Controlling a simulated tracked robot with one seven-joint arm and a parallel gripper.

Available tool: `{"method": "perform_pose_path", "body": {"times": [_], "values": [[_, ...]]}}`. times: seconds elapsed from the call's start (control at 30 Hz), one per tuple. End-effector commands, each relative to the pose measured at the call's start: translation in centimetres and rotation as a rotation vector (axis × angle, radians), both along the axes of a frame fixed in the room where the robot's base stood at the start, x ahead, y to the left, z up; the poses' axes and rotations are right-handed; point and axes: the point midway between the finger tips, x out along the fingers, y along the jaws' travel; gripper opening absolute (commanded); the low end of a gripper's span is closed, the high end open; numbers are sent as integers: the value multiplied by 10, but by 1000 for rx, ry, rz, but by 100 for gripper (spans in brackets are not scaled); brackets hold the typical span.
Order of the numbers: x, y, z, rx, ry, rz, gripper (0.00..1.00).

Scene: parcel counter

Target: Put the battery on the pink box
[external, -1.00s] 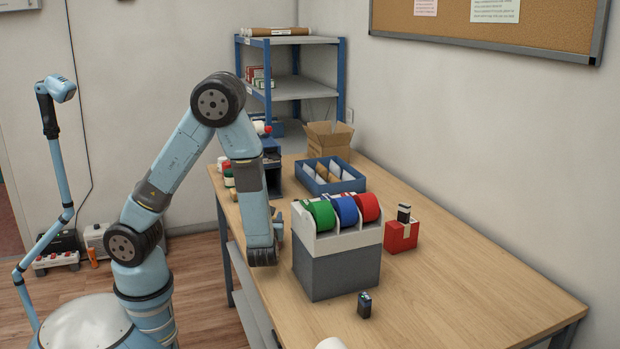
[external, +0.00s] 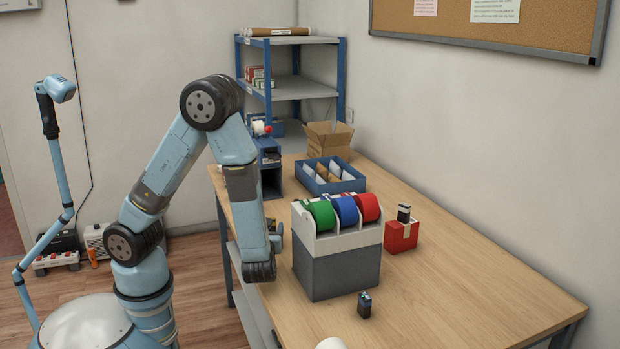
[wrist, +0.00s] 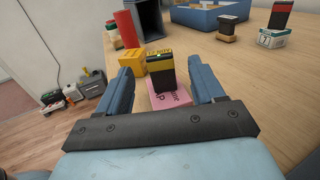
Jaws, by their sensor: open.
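The pink box (wrist: 178,99) lies on the table in the wrist view, just ahead of my gripper. A black battery with a yellow top (wrist: 161,76) stands upright and appears to rest on the pink box. My gripper (wrist: 160,66) is open, with one finger on each side of the battery and a visible gap to each. My arm hides the pink box and this battery in the external view. Other dark batteries show: one (external: 364,305) on the table by the tape dispenser, and one (external: 404,212) on a red box.
The tape dispenser (external: 337,270) with green, blue and red rolls stands right of my arm. In the wrist view, a yellow block (wrist: 132,66) and a red cylinder (wrist: 126,29) stand left of the battery. A blue tray (external: 331,183) lies farther back. The table's right front is clear.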

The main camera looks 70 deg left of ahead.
Motion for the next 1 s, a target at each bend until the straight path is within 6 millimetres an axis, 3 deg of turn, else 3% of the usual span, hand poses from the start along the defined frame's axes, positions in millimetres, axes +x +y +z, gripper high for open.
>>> {"method": "perform_pose_path", "body": {"times": [0.2,0.43,0.67,1.0], "values": [[-12,-29,0,0,0,-1,68],[-18,-37,3,-16,-7,17,68],[-36,-5,28,-183,-87,200,68],[-81,39,64,-557,-285,544,68]]}}
